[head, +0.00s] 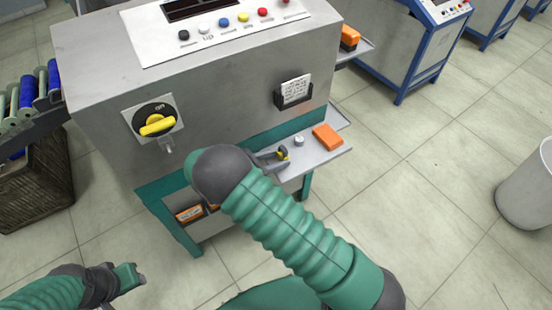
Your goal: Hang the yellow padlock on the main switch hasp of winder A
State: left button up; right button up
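The yellow main switch knob (157,125) sits on a black dial marked ON, on the grey winder's front panel. A small grey metal hasp (168,146) sticks out just below it, with nothing visible hanging on it. My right gripper (277,158) is over the side tray, right of the hasp. A small dark and yellow thing (283,153), perhaps the padlock, shows at its fingertips. I cannot tell whether the fingers grip it or are only beside it. My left gripper (138,278) is low at the left, away from the winder; its finger gap is unclear.
The tray (335,152) also holds a small whitish round object (299,141) and an orange box (327,137). A card holder (294,92) is on the panel. A wicker basket (35,185) stands left, a pale bin (527,190) right. The space before the switch is clear.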

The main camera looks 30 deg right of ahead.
aim_at(283, 148)
grip_shut()
notch_tip(283, 148, up, 5)
jog(key=p, duration=0.5)
jog(key=shift+r, duration=0.2)
jog(key=shift+f, duration=0.15)
